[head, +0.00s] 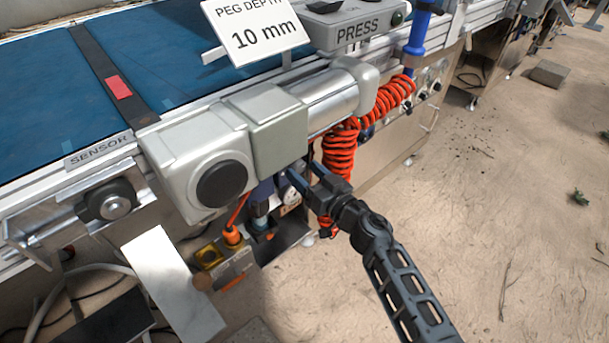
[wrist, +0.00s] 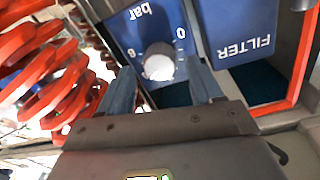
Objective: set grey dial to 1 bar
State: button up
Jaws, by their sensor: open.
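The grey dial (wrist: 158,62) is a round knob on a blue panel (wrist: 140,22) in the wrist view. The panel's lettering appears upside down, with "bar" above the knob, a 0 to its upper right and another numeral to its left. I cannot make out the dial's exact setting. My gripper (wrist: 161,68) is open, with one finger on each side of the knob. Contact with the knob cannot be told. In the head view my gripper (head: 304,171) reaches in below the grey motor housing, and the dial is not clearly visible there.
A blue FILTER panel (wrist: 238,30) sits right of the dial, with a red line (wrist: 300,65) beside it. Red coiled hose (wrist: 40,70) hangs close on the left. In the head view, the grey housing (head: 268,128) overhangs my gripper; open floor (head: 500,220) lies right.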

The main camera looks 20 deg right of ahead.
jog(key=shift+w+a, duration=0.15)
jog(key=shift+w, duration=0.35)
jog(key=c, duration=1.1)
jog(key=shift+o, duration=0.2)
